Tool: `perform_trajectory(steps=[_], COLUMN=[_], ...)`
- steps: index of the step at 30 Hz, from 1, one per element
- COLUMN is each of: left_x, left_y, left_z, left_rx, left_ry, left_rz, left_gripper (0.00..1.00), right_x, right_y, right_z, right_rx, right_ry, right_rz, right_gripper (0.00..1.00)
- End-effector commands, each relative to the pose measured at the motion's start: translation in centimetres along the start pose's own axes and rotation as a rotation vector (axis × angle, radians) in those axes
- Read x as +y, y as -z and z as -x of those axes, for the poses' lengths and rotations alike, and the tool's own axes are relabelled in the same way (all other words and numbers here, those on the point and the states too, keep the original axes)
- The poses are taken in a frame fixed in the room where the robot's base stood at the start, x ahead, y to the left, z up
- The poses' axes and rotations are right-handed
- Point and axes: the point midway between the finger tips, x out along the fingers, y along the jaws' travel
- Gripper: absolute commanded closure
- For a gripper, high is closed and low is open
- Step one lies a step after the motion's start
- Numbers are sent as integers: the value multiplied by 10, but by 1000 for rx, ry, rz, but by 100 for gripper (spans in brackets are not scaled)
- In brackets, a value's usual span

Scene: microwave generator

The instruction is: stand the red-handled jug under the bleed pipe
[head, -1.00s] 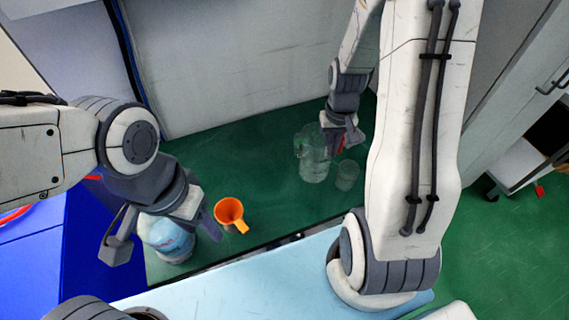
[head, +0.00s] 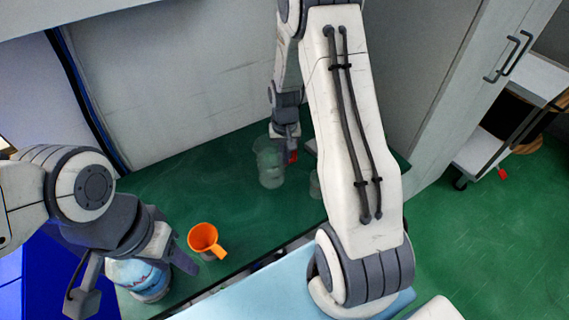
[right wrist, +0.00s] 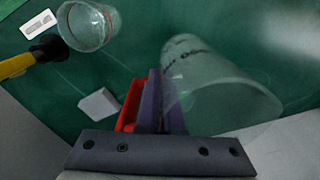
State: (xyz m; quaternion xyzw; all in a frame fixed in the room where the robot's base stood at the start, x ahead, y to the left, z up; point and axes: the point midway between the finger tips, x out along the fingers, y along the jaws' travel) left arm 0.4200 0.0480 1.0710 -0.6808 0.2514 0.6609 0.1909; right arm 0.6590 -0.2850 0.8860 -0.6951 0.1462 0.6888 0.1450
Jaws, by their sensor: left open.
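The red-handled jug (head: 268,165) is clear and stands upright-looking on the far part of the green worktop in the head view. Its body (right wrist: 225,95) fills the right of the right wrist view, and its red handle (right wrist: 130,108) shows beside the fingers. My right gripper (head: 288,142) is at the handle, on the jug's right side; its fingers (right wrist: 160,100) are close together and look shut on the handle, which they partly hide. My left gripper (head: 178,250) is open and empty near the front left. I cannot make out the bleed pipe.
An orange jug (head: 204,238) and a blue-and-white container (head: 140,278) stand near my left gripper. A clear beaker (right wrist: 90,25) stands near the red-handled jug, beside a yellow-and-black object (right wrist: 25,62). A white block (right wrist: 98,102) lies nearby. The worktop's middle is bare.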

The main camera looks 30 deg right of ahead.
Motion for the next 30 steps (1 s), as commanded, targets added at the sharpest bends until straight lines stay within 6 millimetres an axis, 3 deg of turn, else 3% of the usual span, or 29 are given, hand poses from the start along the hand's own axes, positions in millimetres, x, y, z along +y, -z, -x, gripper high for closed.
perform_trajectory(steps=[7, 20, 21, 22, 30], left_x=[0, 0, 0, 0, 0], left_y=[0, 0, 0, 0, 0], left_z=[7, 3, 4, 4, 4], left_rx=[0, 0, 0, 0, 0], left_ry=[0, 0, 0, 0, 0], left_rz=[0, 0, 0, 0, 0], left_gripper=[50, 50, 50, 50, 50], right_x=[0, 0, 0, 0, 0], right_y=[-1, -1, -1, -1, -1], right_z=[-34, -42, -40, -40, -40], right_rx=[-4, -1, -1, -1, -2], right_ry=[-1, 0, 0, 0, 0], right_rz=[1, 1, 1, 1, 1], right_gripper=[100, 100, 82, 70, 67])
